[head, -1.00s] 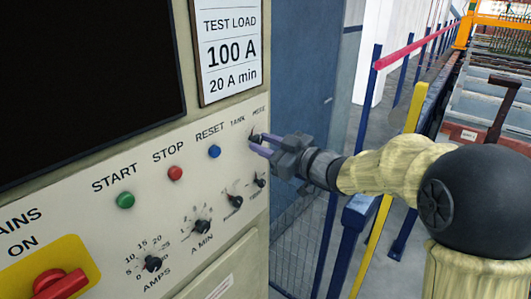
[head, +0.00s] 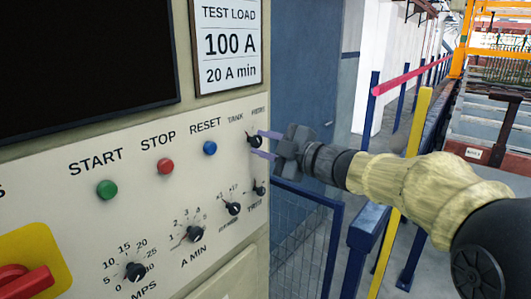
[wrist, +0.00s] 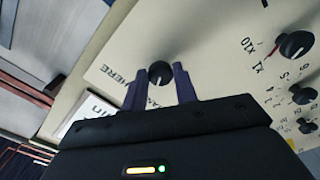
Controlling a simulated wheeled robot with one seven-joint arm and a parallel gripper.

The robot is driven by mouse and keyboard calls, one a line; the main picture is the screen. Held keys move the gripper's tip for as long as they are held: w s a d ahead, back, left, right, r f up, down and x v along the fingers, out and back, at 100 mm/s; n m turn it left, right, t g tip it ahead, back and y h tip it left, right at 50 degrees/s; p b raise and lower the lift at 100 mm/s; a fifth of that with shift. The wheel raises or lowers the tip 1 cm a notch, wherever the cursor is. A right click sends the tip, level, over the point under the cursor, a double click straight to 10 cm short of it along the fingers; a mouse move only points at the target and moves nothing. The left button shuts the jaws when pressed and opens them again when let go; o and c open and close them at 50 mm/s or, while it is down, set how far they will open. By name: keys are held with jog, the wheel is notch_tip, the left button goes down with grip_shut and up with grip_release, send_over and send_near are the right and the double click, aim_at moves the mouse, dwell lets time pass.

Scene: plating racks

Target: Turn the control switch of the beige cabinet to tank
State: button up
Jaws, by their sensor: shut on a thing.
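The beige cabinet (head: 60,165) fills the left of the head view. Its control switch (head: 255,141) is a small black knob at the panel's right edge, below a TANK label and another label too small to read surely. My gripper (head: 260,145) reaches in from the right with its purple fingers on either side of the knob. In the wrist view the knob (wrist: 160,72) sits between the fingertips (wrist: 157,77), and my gripper is shut on it. Its pale pointer mark seems to face the partly hidden TANK lettering. The exact angle is hard to tell.
Other black knobs (head: 194,233) and the START (head: 107,189), STOP (head: 165,166) and RESET (head: 210,148) buttons share the panel. A red mains switch (head: 25,280) is lower left. A blue mesh fence (head: 300,225) and yellow post (head: 405,165) stand right of the cabinet.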

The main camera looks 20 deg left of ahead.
jog(key=shift+n, duration=0.3)
jog(key=o, duration=1)
jog(key=shift+c, duration=0.2)
jog(key=b+v, duration=0.4)
jog(key=v, duration=1.3)
jog(key=shift+d, duration=0.2)
jog(key=shift+s, duration=0.1)
